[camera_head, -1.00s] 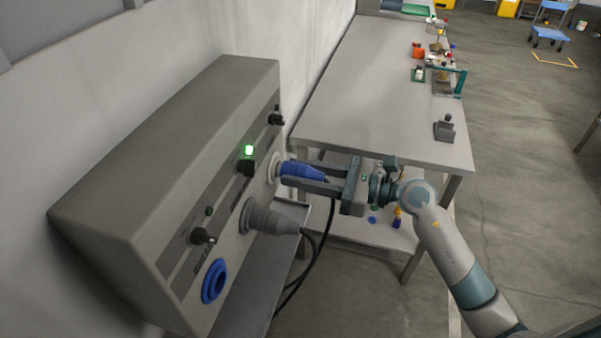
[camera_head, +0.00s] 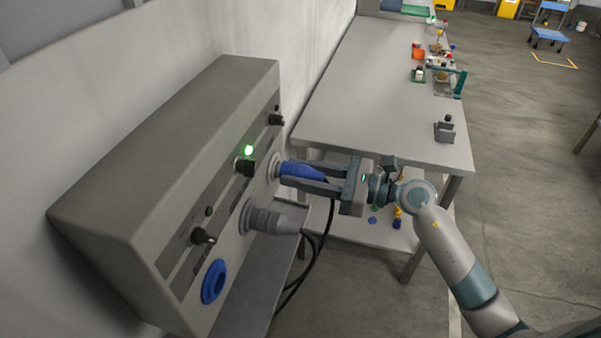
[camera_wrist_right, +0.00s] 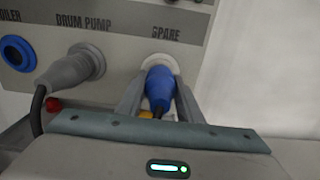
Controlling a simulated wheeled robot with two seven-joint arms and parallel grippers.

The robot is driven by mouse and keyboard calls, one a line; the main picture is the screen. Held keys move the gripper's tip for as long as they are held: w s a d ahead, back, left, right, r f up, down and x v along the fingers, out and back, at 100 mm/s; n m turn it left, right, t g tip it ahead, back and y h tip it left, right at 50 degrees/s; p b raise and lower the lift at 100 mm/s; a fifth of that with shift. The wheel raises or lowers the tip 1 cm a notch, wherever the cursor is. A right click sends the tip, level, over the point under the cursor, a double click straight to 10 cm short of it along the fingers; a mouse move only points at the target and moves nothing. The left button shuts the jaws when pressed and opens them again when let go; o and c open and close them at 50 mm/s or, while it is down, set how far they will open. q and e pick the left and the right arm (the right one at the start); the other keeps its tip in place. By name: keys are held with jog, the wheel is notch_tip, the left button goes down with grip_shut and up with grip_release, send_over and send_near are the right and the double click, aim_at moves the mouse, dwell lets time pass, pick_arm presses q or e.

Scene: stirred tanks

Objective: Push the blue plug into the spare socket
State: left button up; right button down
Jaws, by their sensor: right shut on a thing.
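The blue plug (camera_head: 302,170) is at the spare socket (camera_head: 274,168) on the grey panel box. My right gripper (camera_head: 299,176) is shut on the plug, with one finger on each side of it. In the right wrist view the blue plug (camera_wrist_right: 159,86) points into the round pale socket (camera_wrist_right: 160,64) under the label "SPARE". The plug's front end meets the socket ring; how deep it sits is hidden. My left gripper does not show.
A grey plug (camera_head: 275,219) with a black cable sits in the drum pump socket. A blue-ringed socket (camera_head: 214,281) is nearer, labelled boiler in the wrist view. Panel switches (camera_head: 246,166) and a lit green lamp (camera_head: 249,150) are close by. A table (camera_head: 385,90) stands behind.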

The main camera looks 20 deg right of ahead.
jog(key=shift+w+a, duration=0.2)
jog(key=shift+a, duration=0.1)
jog(key=c, duration=1.2)
grip_release()
jog(key=shift+s+d+f, duration=0.15)
jog(key=shift+s+d, duration=0.05)
jog(key=shift+d, duration=0.2)
pick_arm(q)
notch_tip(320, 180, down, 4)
jog(key=b, duration=0.5)
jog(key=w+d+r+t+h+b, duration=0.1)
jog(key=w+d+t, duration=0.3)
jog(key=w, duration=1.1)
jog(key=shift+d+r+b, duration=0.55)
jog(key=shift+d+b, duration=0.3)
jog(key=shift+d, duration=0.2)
pick_arm(e)
jog(key=v, duration=1.6)
jog(key=shift+s+d, duration=0.2)
jog(key=shift+s, duration=0.05)
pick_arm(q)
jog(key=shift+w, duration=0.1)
